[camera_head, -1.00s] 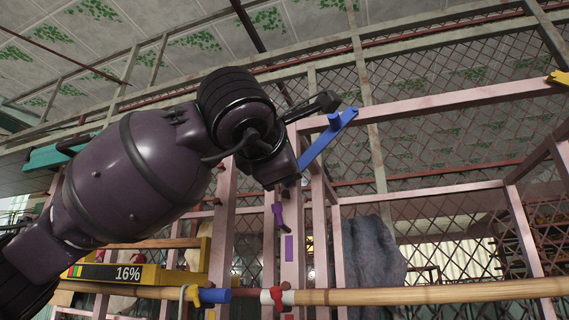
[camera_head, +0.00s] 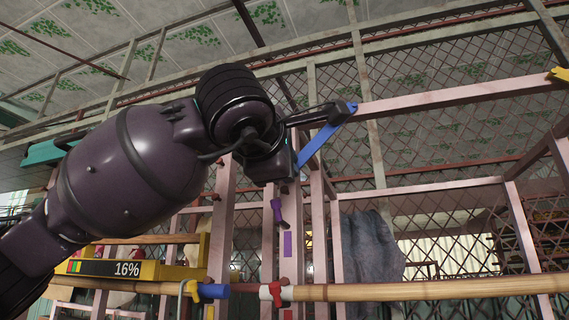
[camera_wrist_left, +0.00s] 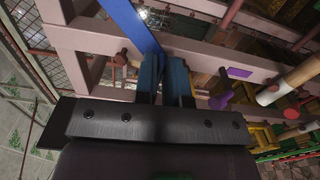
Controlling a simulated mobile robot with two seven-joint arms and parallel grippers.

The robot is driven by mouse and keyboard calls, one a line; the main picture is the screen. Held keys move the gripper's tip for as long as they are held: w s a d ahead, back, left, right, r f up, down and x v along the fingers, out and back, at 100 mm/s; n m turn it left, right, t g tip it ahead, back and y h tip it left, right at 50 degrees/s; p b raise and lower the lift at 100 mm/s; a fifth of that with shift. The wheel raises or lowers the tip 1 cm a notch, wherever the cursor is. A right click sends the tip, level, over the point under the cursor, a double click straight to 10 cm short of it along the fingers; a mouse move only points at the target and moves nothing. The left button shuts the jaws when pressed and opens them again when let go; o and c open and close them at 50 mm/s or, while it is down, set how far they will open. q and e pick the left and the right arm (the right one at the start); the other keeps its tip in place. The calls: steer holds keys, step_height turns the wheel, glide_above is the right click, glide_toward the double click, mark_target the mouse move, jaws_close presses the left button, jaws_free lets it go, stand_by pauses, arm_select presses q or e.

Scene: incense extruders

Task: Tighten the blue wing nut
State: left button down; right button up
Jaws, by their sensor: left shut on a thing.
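The blue wing nut (camera_head: 318,146) shows as a long flat blue bar, slanted up to the right, at the pink frame's upright. Its upper end is partly hidden by my left gripper (camera_head: 318,135), which reaches in from the left. In the left wrist view the blue bar (camera_wrist_left: 132,24) runs down from the top edge to the fingertips. My left gripper (camera_wrist_left: 164,72) is shut on it there, with the fingers close together. The wing nut's hub is hidden. My right gripper is in neither view.
Pink frame bars (camera_head: 450,101) surround the gripper. Below are a purple wing nut (camera_head: 278,210), a red wing nut (camera_head: 275,292) and a wooden rod (camera_head: 420,292). A yellow box reading 16% (camera_head: 128,269) stands lower left. A wire mesh fence is behind.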

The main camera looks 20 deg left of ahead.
arm_select(q)
steer(key=c, duration=1.2)
jaws_free()
steer(key=shift+s, duration=0.15)
steer(key=s+b, duration=0.2)
steer(key=s, duration=0.8)
steer(key=shift+s+a, duration=0.15)
steer(key=shift+s, duration=0.15)
